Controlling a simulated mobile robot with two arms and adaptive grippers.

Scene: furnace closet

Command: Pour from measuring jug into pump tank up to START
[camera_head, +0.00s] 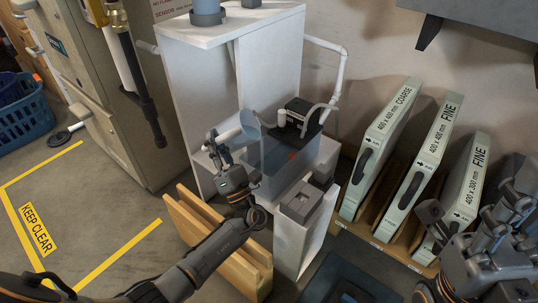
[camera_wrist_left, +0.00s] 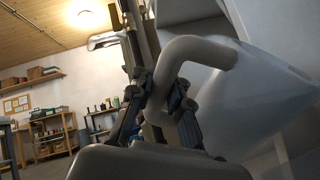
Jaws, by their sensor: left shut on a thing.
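The measuring jug (camera_head: 236,131) is pale and translucent. It is tipped on its side with its wide mouth towards the pump tank (camera_head: 270,168), a clear bluish box on the white stand. My left gripper (camera_head: 217,150) is shut on the jug's handle. In the left wrist view the fingers (camera_wrist_left: 165,100) close around the curved grey handle (camera_wrist_left: 200,52), beside the jug's body (camera_wrist_left: 255,100). A small red patch shows inside the tank; the START mark and liquid level cannot be made out. My right gripper (camera_head: 492,215) is at the right edge, away from the tank; its finger opening is unclear.
A black pump unit (camera_head: 301,114) with a curved hose sits at the tank's top. White pipe runs behind. Labelled filters (camera_head: 425,155) stand in a wooden rack to the right. A wooden piece (camera_head: 222,250) stands in front on the left. The yellow-marked floor (camera_head: 90,215) is clear.

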